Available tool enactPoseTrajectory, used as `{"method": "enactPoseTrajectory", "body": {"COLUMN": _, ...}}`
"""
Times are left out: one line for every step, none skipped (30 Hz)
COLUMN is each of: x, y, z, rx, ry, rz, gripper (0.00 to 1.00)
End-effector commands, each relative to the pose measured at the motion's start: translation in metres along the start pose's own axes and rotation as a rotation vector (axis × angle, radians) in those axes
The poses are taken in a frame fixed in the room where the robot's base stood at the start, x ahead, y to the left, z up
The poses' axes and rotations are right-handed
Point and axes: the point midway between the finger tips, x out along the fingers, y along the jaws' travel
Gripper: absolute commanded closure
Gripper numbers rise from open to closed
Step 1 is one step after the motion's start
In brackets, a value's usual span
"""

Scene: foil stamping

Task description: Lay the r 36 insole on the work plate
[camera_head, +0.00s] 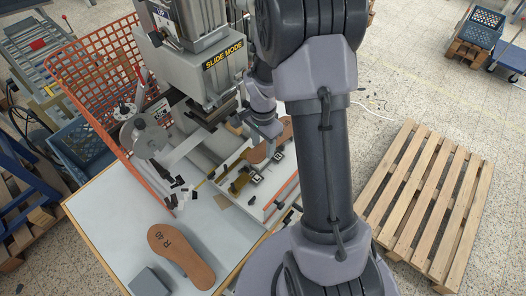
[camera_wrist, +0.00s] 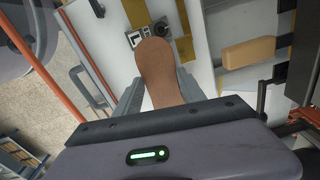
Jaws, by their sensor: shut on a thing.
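My gripper (camera_wrist: 157,94) is shut on a brown insole (camera_wrist: 156,68), with one finger at each side of it. The rounded end points away from my gripper, and no marking shows on the visible face. In the head view the held insole (camera_head: 283,133) is partly hidden by my arm, beside the stamping machine. Below it is the machine's pale bed (camera_wrist: 205,28) with brass-coloured and black fittings; whether the insole touches it I cannot tell. I cannot tell which part is the work plate.
The stamping machine (camera_head: 203,65), labelled SLIDE MODE, stands at the back of the table (camera_head: 110,215). A grey block (camera_head: 150,281) lies near the front edge. An orange mesh guard (camera_head: 100,75) stands at left. A wooden pallet (camera_head: 432,205) is on the floor at right.

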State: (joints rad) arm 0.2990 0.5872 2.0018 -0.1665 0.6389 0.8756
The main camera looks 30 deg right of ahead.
Motion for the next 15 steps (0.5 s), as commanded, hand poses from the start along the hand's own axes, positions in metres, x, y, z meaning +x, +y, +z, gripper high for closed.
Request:
{"method": "enactPoseTrajectory", "body": {"x": 0.01, "y": 0.001, "z": 0.001, "rx": 0.0, "ry": -0.002, "rz": 0.004, "gripper": 0.98}}
{"method": "enactPoseTrajectory", "body": {"x": 0.017, "y": 0.001, "z": 0.001, "rx": 0.0, "ry": -0.002, "rz": 0.004, "gripper": 0.98}}
{"method": "enactPoseTrajectory", "body": {"x": 0.025, "y": 0.001, "z": 0.001, "rx": 0.0, "ry": -0.002, "rz": 0.004, "gripper": 0.98}}
{"method": "enactPoseTrajectory", "body": {"x": 0.03, "y": 0.001, "z": 0.001, "rx": 0.0, "ry": -0.002, "rz": 0.003, "gripper": 0.98}}
{"method": "enactPoseTrajectory", "body": {"x": 0.034, "y": 0.001, "z": 0.001, "rx": 0.0, "ry": -0.002, "rz": 0.003, "gripper": 0.98}}
{"method": "enactPoseTrajectory", "body": {"x": 0.038, "y": 0.001, "z": 0.001, "rx": 0.0, "ry": -0.001, "rz": 0.002, "gripper": 0.98}}
{"method": "enactPoseTrajectory", "body": {"x": 0.039, "y": 0.001, "z": 0.0, "rx": 0.0, "ry": -0.001, "rz": 0.001, "gripper": 0.98}}
{"method": "enactPoseTrajectory", "body": {"x": 0.039, "y": 0.0, "z": 0.0, "rx": 0.0, "ry": 0.0, "rz": 0.001, "gripper": 0.98}}
{"method": "enactPoseTrajectory", "body": {"x": 0.039, "y": 0.0, "z": 0.0, "rx": 0.0, "ry": 0.0, "rz": 0.0, "gripper": 0.98}}
{"method": "enactPoseTrajectory", "body": {"x": 0.038, "y": 0.0, "z": 0.0, "rx": 0.0, "ry": 0.0, "rz": 0.0, "gripper": 0.98}}
{"method": "enactPoseTrajectory", "body": {"x": 0.038, "y": 0.0, "z": 0.0, "rx": 0.0, "ry": 0.0, "rz": 0.0, "gripper": 0.98}}
{"method": "enactPoseTrajectory", "body": {"x": 0.038, "y": 0.0, "z": 0.0, "rx": 0.0, "ry": 0.0, "rz": 0.0, "gripper": 0.98}}
{"method": "enactPoseTrajectory", "body": {"x": 0.038, "y": 0.0, "z": 0.0, "rx": 0.0, "ry": 0.0, "rz": 0.0, "gripper": 0.98}}
{"method": "enactPoseTrajectory", "body": {"x": 0.039, "y": 0.0, "z": 0.0, "rx": 0.0, "ry": 0.0, "rz": 0.0, "gripper": 0.98}}
{"method": "enactPoseTrajectory", "body": {"x": 0.04, "y": 0.0, "z": 0.0, "rx": 0.0, "ry": 0.0, "rz": 0.0, "gripper": 0.98}}
